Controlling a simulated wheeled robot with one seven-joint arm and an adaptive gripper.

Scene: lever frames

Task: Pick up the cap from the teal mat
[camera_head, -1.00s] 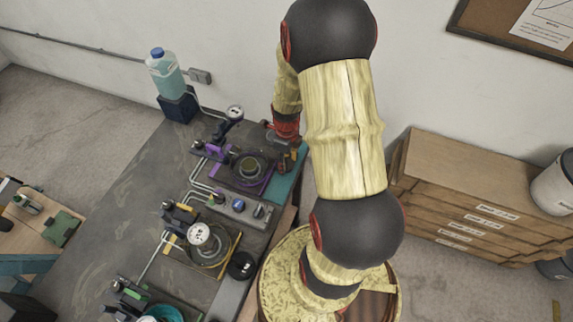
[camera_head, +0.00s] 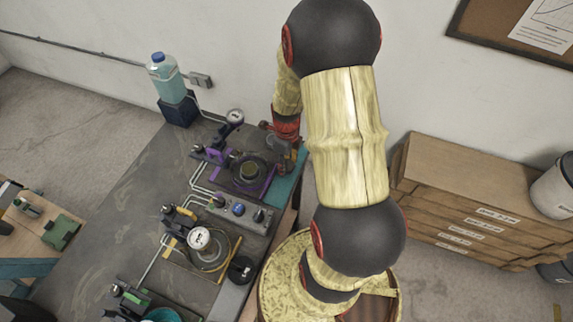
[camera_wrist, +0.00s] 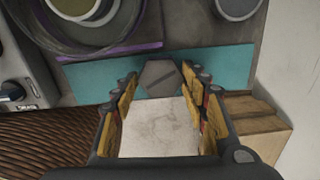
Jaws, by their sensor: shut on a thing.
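The cap (camera_wrist: 161,78) is a dark grey six-sided piece in the wrist view. It sits between the fingertips of my gripper (camera_wrist: 162,82), which is shut on it. The teal mat (camera_wrist: 88,77) shows behind and to both sides of the cap; I cannot tell whether the cap still touches it. In the head view the teal mat (camera_head: 284,190) lies along the right edge of the bench, and my gripper (camera_head: 285,157) is over its far part. The cap cannot be made out there.
A purple-edged station (camera_head: 248,172) stands just left of the mat. A control box (camera_head: 238,209) and a yellow-edged gauge station (camera_head: 200,241) are nearer. A bottle of blue liquid (camera_head: 168,80) stands at the far end. A wooden drawer cabinet (camera_head: 465,190) is to the right.

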